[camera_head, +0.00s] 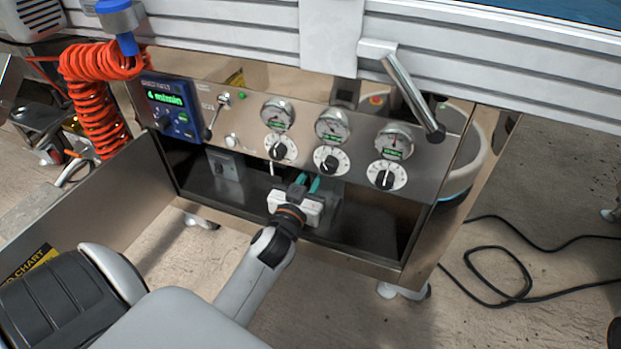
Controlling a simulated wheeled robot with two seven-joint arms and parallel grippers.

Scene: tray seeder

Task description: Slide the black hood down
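My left gripper (308,183) reaches up from the lower left to the front of the steel control cabinet (435,168). Its teal fingertips are below the middle dial, in front of the dark recess (365,215) under the panel. A narrow gap shows between the fingertips, but I cannot tell whether they hold anything. My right gripper is not in view.
Above the recess are gauges (332,126), black knobs (331,161), a small lever (211,125) and a blue display unit (165,103). A red coiled hose (93,90) hangs at left. A metal handle (412,95) juts over the panel. A black cable (500,292) lies on the floor at right.

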